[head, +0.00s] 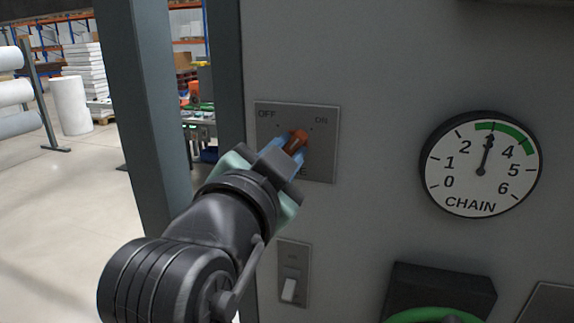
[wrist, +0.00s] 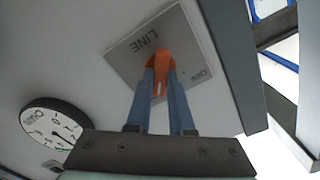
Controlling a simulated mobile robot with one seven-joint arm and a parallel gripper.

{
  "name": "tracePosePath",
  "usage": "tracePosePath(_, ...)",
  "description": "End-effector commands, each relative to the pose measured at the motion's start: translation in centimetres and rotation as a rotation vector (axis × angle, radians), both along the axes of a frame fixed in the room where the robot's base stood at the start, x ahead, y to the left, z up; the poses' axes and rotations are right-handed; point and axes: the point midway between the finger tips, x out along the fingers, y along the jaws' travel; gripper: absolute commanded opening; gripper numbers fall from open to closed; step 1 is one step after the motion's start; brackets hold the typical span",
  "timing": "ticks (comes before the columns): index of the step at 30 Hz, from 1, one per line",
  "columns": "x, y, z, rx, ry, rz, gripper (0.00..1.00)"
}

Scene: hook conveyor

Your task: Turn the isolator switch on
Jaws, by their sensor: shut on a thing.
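The isolator switch is an orange knob (head: 298,141) on a grey square plate (head: 322,160) marked OFF at upper left and ON at upper right. My gripper (head: 287,151) is shut on the knob, with one blue finger on each side. The fingers partly hide the knob and the lettering below it. In the wrist view the knob (wrist: 159,62) sits between the fingertips, with a pale line on it, and the plate (wrist: 186,30) shows LINE and OFF. The ON mark is hidden there. I cannot tell exactly which mark the knob points to.
A CHAIN dial (head: 460,185) at right has its needle near 3, at the green band. A small rocker switch (head: 290,288) sits below the plate. A dark box (head: 440,285) with a green round part juts out at lower right. A grey post (head: 153,110) stands left.

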Motion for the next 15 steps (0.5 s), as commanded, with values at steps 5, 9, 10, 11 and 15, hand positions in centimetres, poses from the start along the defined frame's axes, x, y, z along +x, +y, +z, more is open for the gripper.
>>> tracePosePath(5,-0.02,-0.03,-0.11,0.083,-0.03,0.0,0.0)
tracePosePath(9,-0.02,-0.03,-0.09,0.122,-0.041,0.0,0.0)
tracePosePath(10,-0.02,-0.03,-0.07,0.129,-0.043,0.0,0.0)
tracePosePath(11,-0.02,-0.04,-0.05,0.135,-0.045,0.0,0.0)
tracePosePath(15,-0.03,-0.08,0.01,0.149,-0.05,0.0,0.0)
